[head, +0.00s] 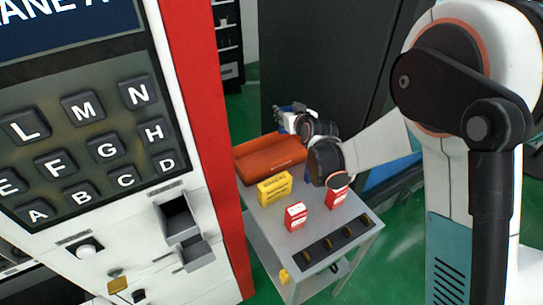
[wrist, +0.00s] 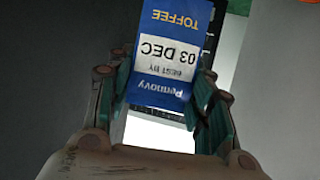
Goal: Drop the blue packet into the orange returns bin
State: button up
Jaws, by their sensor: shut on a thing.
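The blue packet (wrist: 164,88) is between the two fingers of my gripper (wrist: 158,78) in the wrist view. It has a white label reading "03 DEC", upside down, and the word "TOFFEE". My gripper (head: 290,117) is shut on it. In the head view my gripper is at the far end of the arm, above and beyond the far right part of the orange returns bin (head: 262,162).
A yellow box (head: 274,188) and two red-and-white boxes (head: 295,216) (head: 337,198) stand on the grey cart (head: 258,218). A small blue patch behind my arm is mostly hidden. The vending machine (head: 215,120) with lettered keys fills the left. A dark cabinet (head: 320,55) stands behind.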

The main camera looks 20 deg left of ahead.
jog(key=a+f+b, duration=0.2)
jog(key=a+f, duration=0.1)
jog(key=f, duration=0.3)
jog(key=shift+s+f+y+b, duration=0.25)
jog(key=shift+s+y+b, duration=0.05)
jog(key=shift+s+b, duration=0.1)
jog(key=shift+a, duration=0.1)
jog(key=o, duration=1.1)
jog(key=shift+o, duration=0.2)
jog(key=v, duration=1.2)
jog(key=shift+w+r, duration=0.1)
